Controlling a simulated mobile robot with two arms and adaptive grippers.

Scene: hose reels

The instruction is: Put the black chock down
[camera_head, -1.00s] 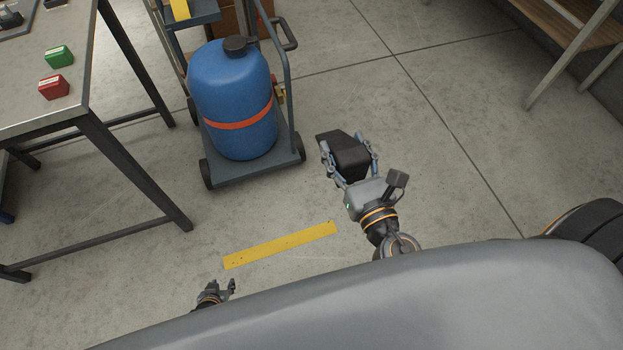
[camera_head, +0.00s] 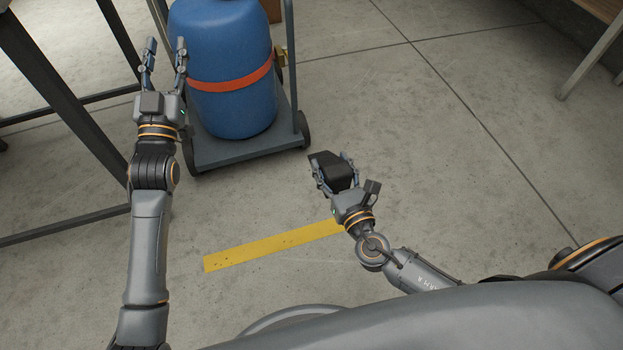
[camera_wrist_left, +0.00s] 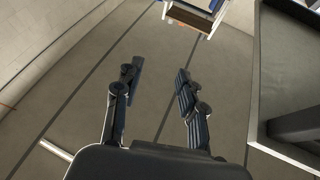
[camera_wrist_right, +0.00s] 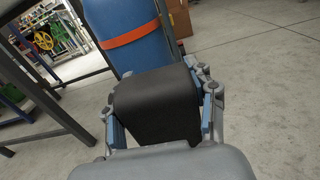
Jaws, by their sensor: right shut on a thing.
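The black chock (camera_head: 331,171) is a dark wedge-shaped block between the fingers of my right gripper (camera_head: 336,172). The right gripper is shut on it, to the right of the blue drum's cart, over the far end of the yellow strip. In the right wrist view the chock (camera_wrist_right: 157,103) fills the space between the fingers, with the drum behind it. I cannot tell how close its underside is to the floor. My left gripper (camera_head: 165,62) is open and empty, beside the drum at its left. In the left wrist view its fingers (camera_wrist_left: 155,88) are spread with only floor between them.
A blue drum (camera_head: 231,100) with a red strap stands on a grey cart (camera_head: 215,153). A yellow floor strip (camera_head: 270,246) lies in front. Dark table legs (camera_head: 60,90) stand at the left. The floor at the right (camera_head: 450,140) is clear.

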